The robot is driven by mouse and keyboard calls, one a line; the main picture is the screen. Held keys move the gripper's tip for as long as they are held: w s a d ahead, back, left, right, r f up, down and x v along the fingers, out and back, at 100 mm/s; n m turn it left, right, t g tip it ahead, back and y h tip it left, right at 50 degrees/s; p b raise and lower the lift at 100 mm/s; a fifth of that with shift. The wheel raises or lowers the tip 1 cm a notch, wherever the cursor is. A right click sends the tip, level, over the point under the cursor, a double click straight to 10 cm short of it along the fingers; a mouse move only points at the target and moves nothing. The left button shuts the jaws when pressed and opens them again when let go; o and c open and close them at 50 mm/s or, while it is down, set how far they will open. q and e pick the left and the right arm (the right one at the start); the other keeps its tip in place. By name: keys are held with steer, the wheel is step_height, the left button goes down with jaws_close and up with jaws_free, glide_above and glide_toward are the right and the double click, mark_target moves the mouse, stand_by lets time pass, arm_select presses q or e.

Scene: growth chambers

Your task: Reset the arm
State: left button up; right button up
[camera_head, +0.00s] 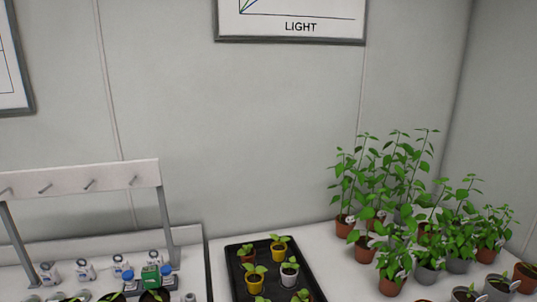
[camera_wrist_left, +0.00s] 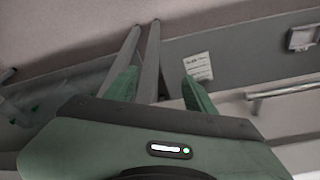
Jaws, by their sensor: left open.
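My left gripper (camera_wrist_left: 160,88) shows in the left wrist view. Its two green fingers stand apart, and nothing is between them that I can see as held. Behind the fingers are a grey panel with a small white label (camera_wrist_left: 198,67) and two grey bars. Neither gripper shows in the head view, and my right gripper is in no view.
A black tray (camera_head: 233,262) with several small potted seedlings stands on the white bench. Taller potted plants (camera_head: 396,228) crowd the right side. At the left are a rack with pegs (camera_head: 80,180), small bottles and a green box (camera_head: 151,276). A metal handle (camera_wrist_left: 285,90) shows in the wrist view.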

arm_select(q)
steer(key=s+f+g+b, duration=0.1)
steer(key=s+f+b, duration=0.15)
steer(key=f, duration=0.85)
steer(key=s+f+b, duration=0.1)
steer(key=s+f, duration=0.3)
steer(key=f, duration=0.7)
steer(key=s+a+f+b, duration=0.3)
steer(key=s+f, duration=0.9)
steer(key=s, duration=0.1)
steer(key=shift+s+a+g, duration=0.2)
steer(key=shift+g, duration=0.2)
